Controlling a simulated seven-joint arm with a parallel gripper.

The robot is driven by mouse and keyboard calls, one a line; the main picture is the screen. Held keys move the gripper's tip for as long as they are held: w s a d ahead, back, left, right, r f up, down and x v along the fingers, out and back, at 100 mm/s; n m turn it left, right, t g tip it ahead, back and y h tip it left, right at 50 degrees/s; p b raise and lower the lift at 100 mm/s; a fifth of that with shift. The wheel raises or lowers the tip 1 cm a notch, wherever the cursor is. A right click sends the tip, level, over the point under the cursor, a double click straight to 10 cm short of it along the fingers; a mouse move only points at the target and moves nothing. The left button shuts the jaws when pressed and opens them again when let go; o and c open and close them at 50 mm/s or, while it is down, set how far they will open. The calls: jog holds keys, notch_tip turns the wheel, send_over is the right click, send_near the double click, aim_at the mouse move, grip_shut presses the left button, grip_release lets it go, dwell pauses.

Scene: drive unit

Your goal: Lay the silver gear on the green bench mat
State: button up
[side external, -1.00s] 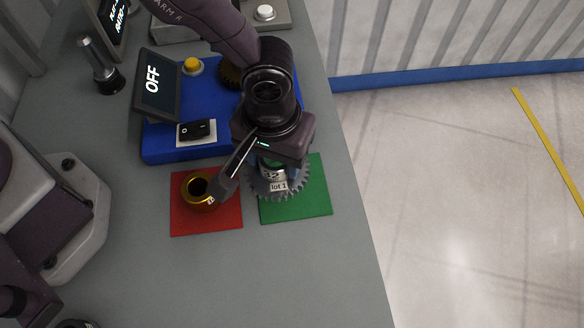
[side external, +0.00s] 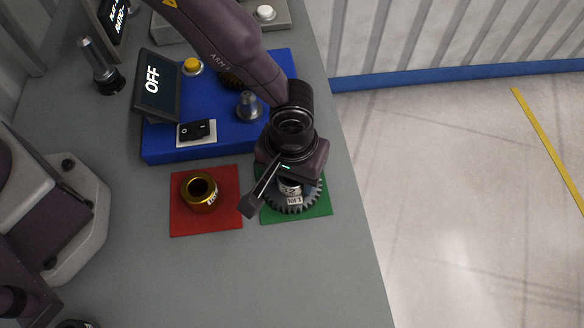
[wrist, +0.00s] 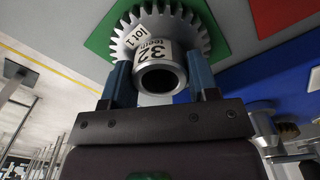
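The silver gear (side external: 300,203) has a toothed rim, a hub and a white label. It is over the green bench mat (side external: 325,208) in the side view; I cannot tell whether it touches the mat. In the wrist view the gear (wrist: 203,30) shows its bore and a "32 teeth, lot 1" label, with the green mat (wrist: 100,40) behind it. My gripper (wrist: 160,78) has its two blue fingers on either side of the hub, shut on it. In the side view my gripper (side external: 290,178) is above the gear and hides part of it.
A brass collar (side external: 200,205) sits on the red mat (side external: 190,225), left of the green one. Behind is the blue drive unit (side external: 170,148) with an "OFF" screen (side external: 158,85), a rocker switch (side external: 196,131) and a bare metal post (side external: 249,108).

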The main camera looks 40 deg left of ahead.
jog(key=o, duration=0.4)
jog(key=shift+c, duration=0.2)
notch_tip(320, 180, up, 12)
jog(key=shift+r, duration=0.2)
jog(key=a+r+m+t, duration=0.1)
jog(key=a+r+t, duration=0.2)
jog(key=a+r, duration=1.25)
jog(key=s+a+r+m+t, duration=0.1)
jog(key=s+a+r, duration=0.1)
jog(key=s+a, duration=0.3)
jog(key=s+a+r+m+t, duration=0.1)
jog(key=s+a+r, duration=0.1)
jog(key=s+a, duration=0.4)
jog(key=a, duration=0.4)
jog(key=shift+s+r+t, duration=0.3)
jog(key=shift+r, duration=0.1)
